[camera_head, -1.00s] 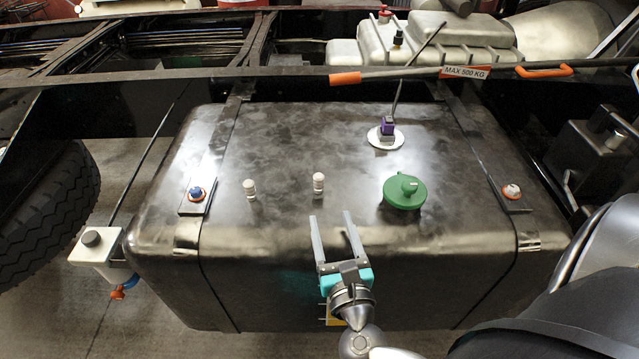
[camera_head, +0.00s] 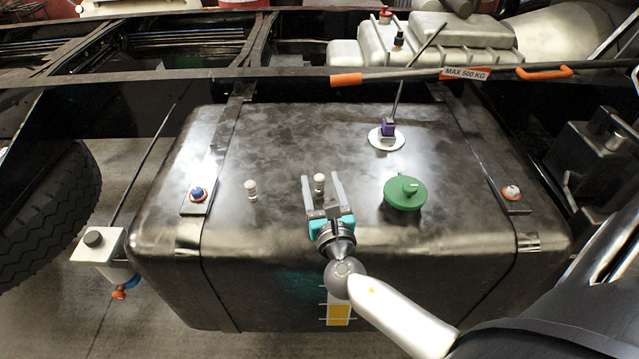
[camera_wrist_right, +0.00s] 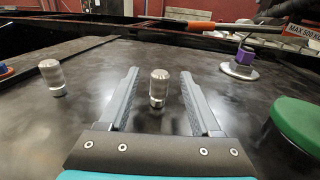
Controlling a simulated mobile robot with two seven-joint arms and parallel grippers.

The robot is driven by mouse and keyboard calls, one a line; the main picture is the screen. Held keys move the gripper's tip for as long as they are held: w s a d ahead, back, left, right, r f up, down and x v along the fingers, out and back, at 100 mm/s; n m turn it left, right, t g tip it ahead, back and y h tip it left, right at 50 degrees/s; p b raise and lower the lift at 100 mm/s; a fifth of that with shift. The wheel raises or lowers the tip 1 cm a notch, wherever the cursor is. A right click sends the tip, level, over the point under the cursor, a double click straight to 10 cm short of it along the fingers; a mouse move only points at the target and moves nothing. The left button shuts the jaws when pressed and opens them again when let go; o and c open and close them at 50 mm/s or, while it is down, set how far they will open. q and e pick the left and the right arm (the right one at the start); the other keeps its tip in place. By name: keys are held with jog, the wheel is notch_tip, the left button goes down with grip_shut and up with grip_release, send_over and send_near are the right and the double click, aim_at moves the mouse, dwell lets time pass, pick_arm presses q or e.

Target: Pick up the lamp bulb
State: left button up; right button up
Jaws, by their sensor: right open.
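Two small pale cylindrical bulbs stand upright on top of the dark tank (camera_head: 290,140). The right-hand bulb (camera_head: 319,182) shows between the tips of my right gripper (camera_head: 320,178) in the head view. In the right wrist view this bulb (camera_wrist_right: 158,88) stands between the two open fingers of the gripper (camera_wrist_right: 160,90), with a gap on each side. The left-hand bulb (camera_head: 251,189) stands apart, outside the fingers; it also shows in the right wrist view (camera_wrist_right: 52,77). My right gripper is open and empty. My left gripper is out of view.
A green cap (camera_head: 404,194) sits on the tank to the right of the gripper. A white disc with a purple connector (camera_head: 388,128) and cable stands behind it. A long bar with orange handles (camera_head: 345,79) runs across the back.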

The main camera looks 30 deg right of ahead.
jog(key=shift+c, duration=0.4)
grip_shut()
